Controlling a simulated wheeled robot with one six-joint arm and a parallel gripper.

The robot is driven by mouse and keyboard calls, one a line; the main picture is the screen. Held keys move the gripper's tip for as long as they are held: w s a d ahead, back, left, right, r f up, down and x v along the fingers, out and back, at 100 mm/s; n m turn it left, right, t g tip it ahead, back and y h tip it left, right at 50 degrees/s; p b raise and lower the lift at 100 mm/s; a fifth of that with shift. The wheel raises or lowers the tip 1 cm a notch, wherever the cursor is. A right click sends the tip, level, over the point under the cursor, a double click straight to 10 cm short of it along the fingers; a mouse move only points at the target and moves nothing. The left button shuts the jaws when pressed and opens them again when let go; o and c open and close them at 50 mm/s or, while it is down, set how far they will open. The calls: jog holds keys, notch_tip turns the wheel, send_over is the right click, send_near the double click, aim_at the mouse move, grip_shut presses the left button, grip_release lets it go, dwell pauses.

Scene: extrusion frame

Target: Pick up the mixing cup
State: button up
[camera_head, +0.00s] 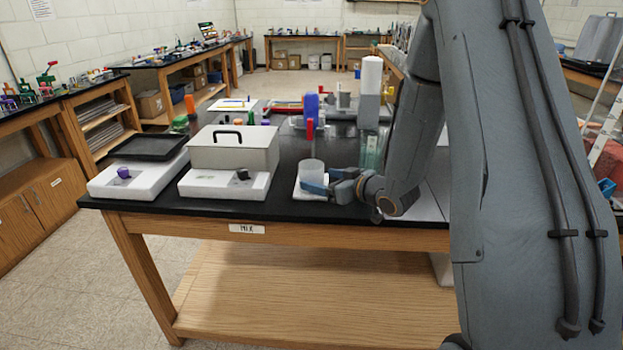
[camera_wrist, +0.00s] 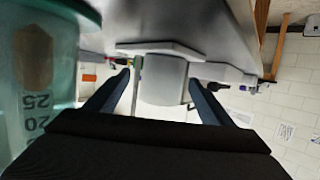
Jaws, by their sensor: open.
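In the wrist view the view is turned, and the cup (camera_wrist: 163,82) appears between the two spread fingers (camera_wrist: 158,84). The gripper is open. I cannot tell whether a finger touches the cup.
A greenish graduated container (camera_wrist: 38,85) is close beside my gripper in the wrist view. A white-topped bottle (camera_head: 371,85) stands behind my gripper. A grey lidded box (camera_head: 233,152) and a black-topped scale (camera_head: 150,146) stand left. The bench's front edge (camera_head: 270,213) is close.

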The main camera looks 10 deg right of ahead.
aim_at(319, 180)
jog(key=x, duration=0.1)
jog(key=p+x, duration=0.1)
jog(key=x, duration=0.1)
jog(key=shift+a+f, duration=0.1)
jog(key=shift+a, duration=0.3)
jog(key=shift+w+a+f+p, duration=0.25)
jog(key=shift+w+p, duration=0.1)
jog(key=shift+w, duration=0.2)
jog(key=shift+c, duration=0.4)
jog(key=c, duration=1.1)
jog(key=shift+r, duration=0.25)
